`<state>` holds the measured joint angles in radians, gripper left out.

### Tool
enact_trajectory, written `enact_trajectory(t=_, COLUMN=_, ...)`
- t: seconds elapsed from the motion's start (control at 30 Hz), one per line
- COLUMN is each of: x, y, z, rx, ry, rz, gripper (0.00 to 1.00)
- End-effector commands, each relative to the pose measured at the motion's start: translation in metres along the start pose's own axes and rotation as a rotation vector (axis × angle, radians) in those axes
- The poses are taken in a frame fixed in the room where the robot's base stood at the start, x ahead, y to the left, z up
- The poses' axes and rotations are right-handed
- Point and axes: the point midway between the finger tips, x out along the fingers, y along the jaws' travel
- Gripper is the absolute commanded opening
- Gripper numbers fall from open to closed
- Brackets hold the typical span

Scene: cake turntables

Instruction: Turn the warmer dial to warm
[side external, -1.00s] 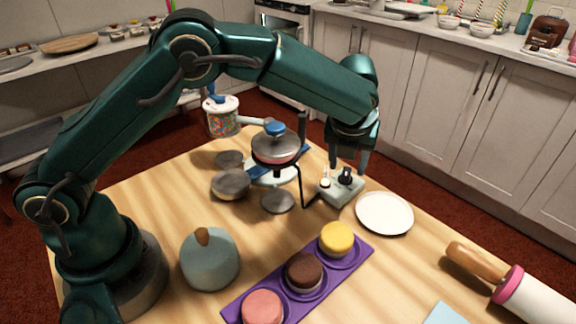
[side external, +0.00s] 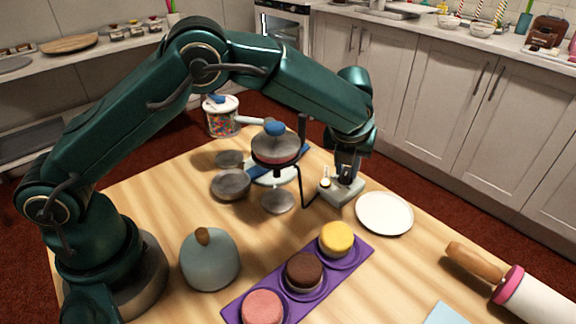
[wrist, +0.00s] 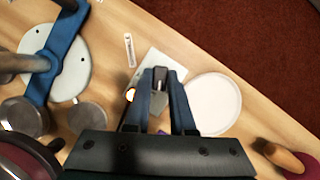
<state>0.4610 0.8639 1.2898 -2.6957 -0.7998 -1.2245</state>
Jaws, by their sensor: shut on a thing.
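The warmer dial (wrist: 160,74) is a dark knob on a small pale grey control box (side external: 338,193), which stands on the table left of the white plate. My gripper (wrist: 160,82) points down over the box and is shut on the dial, with one finger on each side of it. In the side view the gripper (side external: 347,172) hides most of the dial.
A lidded pan (side external: 275,150) on a stand is just left of the box, with a thin dark post between. The white plate (side external: 384,213) is close on the right. A purple tray (side external: 238,311) with cakes and a grey-blue dome (side external: 209,262) stand nearer the camera.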

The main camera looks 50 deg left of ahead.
Motion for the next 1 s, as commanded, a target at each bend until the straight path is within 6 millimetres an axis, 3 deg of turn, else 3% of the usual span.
enact_trajectory(t=0.6, x=-0.0006, y=0.0030, z=0.0004, rx=0.345, ry=0.000, rz=-0.143, gripper=0.00)
enact_trajectory(t=1.0, x=-0.0005, y=0.0029, z=-0.0005, rx=0.443, ry=-0.004, rz=-0.179, gripper=0.00)
